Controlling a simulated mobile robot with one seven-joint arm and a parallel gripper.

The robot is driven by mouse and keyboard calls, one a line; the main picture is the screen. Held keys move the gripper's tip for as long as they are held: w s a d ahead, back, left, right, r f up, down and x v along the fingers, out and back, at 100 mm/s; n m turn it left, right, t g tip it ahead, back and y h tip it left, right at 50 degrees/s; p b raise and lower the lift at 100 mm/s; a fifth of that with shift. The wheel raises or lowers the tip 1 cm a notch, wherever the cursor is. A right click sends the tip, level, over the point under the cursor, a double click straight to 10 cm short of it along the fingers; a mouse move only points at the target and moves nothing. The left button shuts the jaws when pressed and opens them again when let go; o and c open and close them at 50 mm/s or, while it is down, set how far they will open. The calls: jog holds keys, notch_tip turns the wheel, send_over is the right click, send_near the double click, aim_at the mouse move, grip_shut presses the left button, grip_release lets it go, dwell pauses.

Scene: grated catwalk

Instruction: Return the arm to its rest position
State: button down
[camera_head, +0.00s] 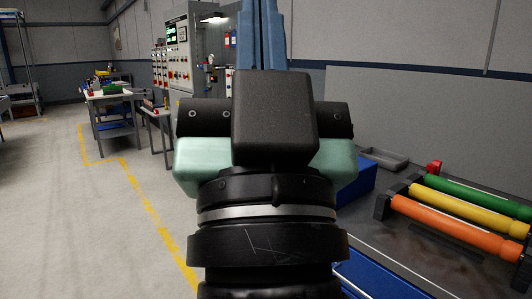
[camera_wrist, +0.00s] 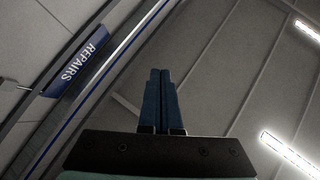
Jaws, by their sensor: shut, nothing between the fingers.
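My gripper (camera_head: 262,35) points up and away in the head view, with my dark wrist and pale green housing below it. Its blue fingers lie together with nothing between them. In the wrist view the same gripper (camera_wrist: 162,75) shows two blue fingers side by side, pressed shut, against the ceiling and upper wall. My wrist hides part of the workbench and the wall behind it in the head view.
A workbench (camera_head: 420,270) at the right holds a rack with green, yellow and orange cylinders (camera_head: 455,228), a blue bin (camera_head: 356,186) and a grey tray (camera_head: 383,158). A control cabinet (camera_head: 178,45) and tables stand farther back. Open floor (camera_head: 70,220) lies left.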

notch_tip(320, 180, up, 17)
jog(key=s+h+p, duration=0.1)
jog(key=p, duration=1.6)
jog(key=shift+s+d, duration=0.2)
jog(key=shift+s, duration=0.1)
jog(key=shift+d, duration=0.15)
